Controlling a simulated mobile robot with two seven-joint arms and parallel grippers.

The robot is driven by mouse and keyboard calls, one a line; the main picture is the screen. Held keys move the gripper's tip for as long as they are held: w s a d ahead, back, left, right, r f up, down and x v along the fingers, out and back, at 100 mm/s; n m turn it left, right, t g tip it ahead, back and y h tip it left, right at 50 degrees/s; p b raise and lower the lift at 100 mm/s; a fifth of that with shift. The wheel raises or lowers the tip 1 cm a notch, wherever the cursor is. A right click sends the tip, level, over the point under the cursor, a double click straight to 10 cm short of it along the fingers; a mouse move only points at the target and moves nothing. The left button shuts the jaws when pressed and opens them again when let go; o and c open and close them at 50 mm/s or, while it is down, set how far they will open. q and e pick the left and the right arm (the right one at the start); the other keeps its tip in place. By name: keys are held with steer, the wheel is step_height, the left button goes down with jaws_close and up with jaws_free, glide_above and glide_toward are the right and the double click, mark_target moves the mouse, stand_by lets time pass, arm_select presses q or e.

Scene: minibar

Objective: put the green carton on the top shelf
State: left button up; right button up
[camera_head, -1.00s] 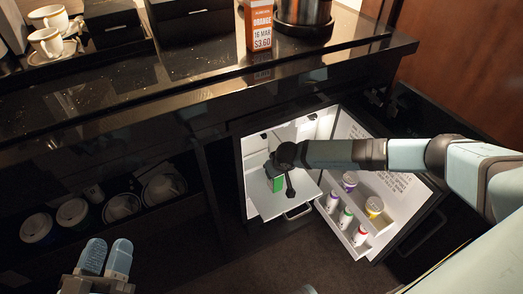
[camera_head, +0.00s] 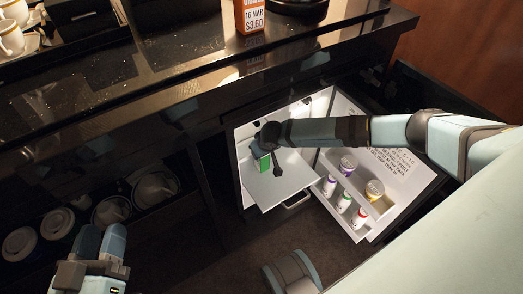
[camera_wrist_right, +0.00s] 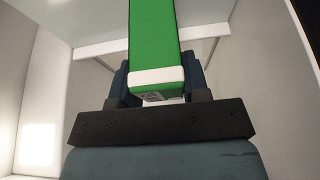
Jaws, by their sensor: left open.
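The green carton (camera_head: 262,161) shows small inside the open minibar fridge, above or on its white shelf (camera_head: 272,188). I cannot tell whether it touches the shelf. In the right wrist view the green carton (camera_wrist_right: 153,38) stands between the two dark fingers of my right gripper (camera_wrist_right: 158,82), which is shut on it. In the head view my right gripper and wrist partly cover the carton. My left gripper (camera_head: 102,243) is open and empty at the lower left, far from the fridge.
The fridge door (camera_head: 402,180) is open to the right, with several bottles and tubs (camera_head: 347,164) in its racks. An orange carton (camera_head: 249,17) stands on the black counter (camera_head: 200,75) above. Cups and bowls (camera_head: 112,210) sit in the open cabinet on the left.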

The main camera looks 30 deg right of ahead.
steer(key=o, duration=1.1)
arm_select(q)
steer(key=shift+r, duration=0.2)
arm_select(e)
steer(key=shift+r, duration=0.1)
arm_select(q)
steer(key=r+t+p, duration=0.1)
steer(key=r, duration=0.1)
steer(key=r+t+p, duration=0.1)
steer(key=r+p, duration=0.1)
steer(key=shift+s+a, duration=0.15)
steer(key=shift+a, duration=0.05)
arm_select(e)
steer(key=v, duration=0.7)
steer(key=shift+s+r, duration=0.1)
steer(key=shift+r, duration=0.2)
